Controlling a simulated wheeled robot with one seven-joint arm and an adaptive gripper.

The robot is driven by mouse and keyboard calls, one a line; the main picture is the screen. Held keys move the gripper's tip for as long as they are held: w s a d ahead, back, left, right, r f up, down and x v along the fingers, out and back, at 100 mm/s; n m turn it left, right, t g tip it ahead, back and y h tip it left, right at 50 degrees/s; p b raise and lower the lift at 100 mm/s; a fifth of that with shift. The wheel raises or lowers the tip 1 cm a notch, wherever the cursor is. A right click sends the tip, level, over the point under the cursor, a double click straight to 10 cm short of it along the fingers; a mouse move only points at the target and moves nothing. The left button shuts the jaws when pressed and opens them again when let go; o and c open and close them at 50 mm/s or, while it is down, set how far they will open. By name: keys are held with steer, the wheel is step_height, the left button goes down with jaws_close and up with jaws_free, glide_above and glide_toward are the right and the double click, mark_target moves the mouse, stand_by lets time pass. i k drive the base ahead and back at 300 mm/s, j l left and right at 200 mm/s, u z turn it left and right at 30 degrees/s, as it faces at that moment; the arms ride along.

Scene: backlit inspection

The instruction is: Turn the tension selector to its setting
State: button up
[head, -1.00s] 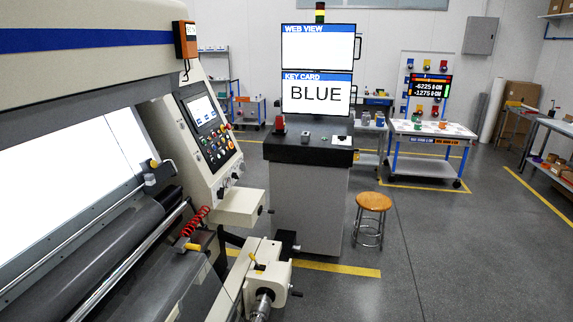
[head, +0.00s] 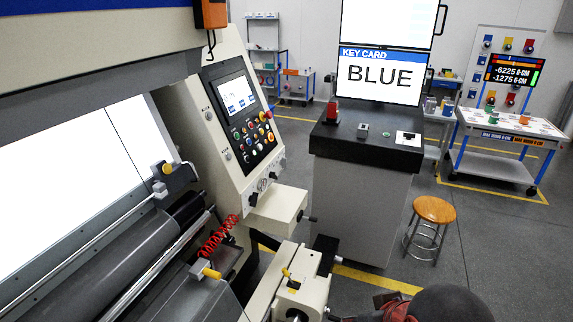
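The machine's sloped control panel (head: 240,118) stands left of centre in the head view, with a lit screen (head: 238,94) and several coloured buttons. Small dark knobs (head: 262,185) sit on the pale strip below the buttons. Their labels and pointer positions are too small to read, so I cannot tell which is the tension selector. The key card display (head: 380,75) reads BLUE. Part of my arm, dark and reddish, shows at the bottom edge, well below and right of the panel. My gripper's fingers cannot be made out there.
The roller and rail (head: 150,255) lie at lower left, with a red coiled cable (head: 218,237) beside them. A pale housing (head: 278,212) juts out below the panel. A dark-topped cabinet (head: 365,150) and wooden stool (head: 434,210) stand right. Grey floor is open beyond the stool.

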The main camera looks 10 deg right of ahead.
mark_target(283, 162)
steer(key=u, duration=0.3)
steer(key=i+l+u, duration=0.15)
steer(key=u, duration=0.25)
steer(key=i+l+u, duration=0.1)
steer(key=l+u, duration=0.3)
steer(key=i+l+u, duration=0.1)
steer(key=l+u, duration=0.3)
